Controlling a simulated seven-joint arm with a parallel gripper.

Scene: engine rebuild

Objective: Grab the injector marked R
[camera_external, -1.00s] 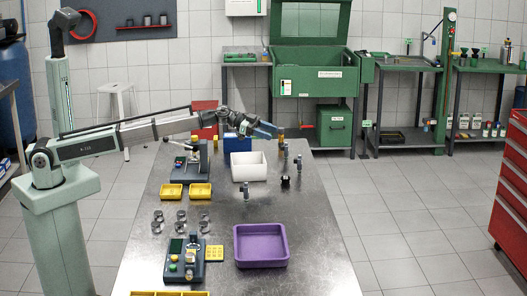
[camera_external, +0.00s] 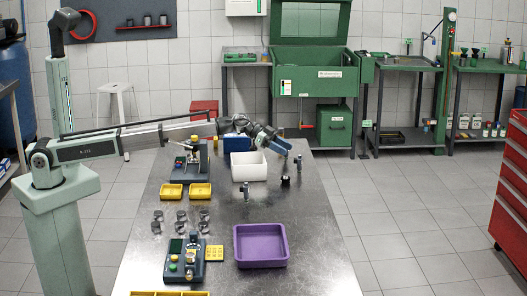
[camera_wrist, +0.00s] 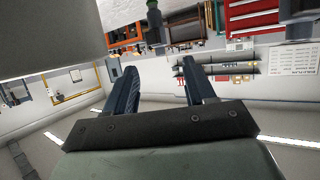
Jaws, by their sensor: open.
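Small dark grey injectors stand upright on the steel table; one (camera_external: 246,190) is in front of the white box and another (camera_external: 298,166) is farther right. No R marking is legible on either. My gripper (camera_external: 286,147) is above the far part of the table, beyond the white box and near the right-hand injector. It seems to hide a further upright part. In the wrist view, the blue fingers of my gripper (camera_wrist: 160,88) are apart with nothing between them. That view shows the room's walls and fittings, and no injector can be made out there.
A white box (camera_external: 236,172), a blue box (camera_external: 231,146) and a black round part (camera_external: 285,182) are near my gripper. A purple tray (camera_external: 236,252), yellow trays (camera_external: 171,197) and grey rings lie nearer. The table (camera_external: 310,230) is bare on its right side.

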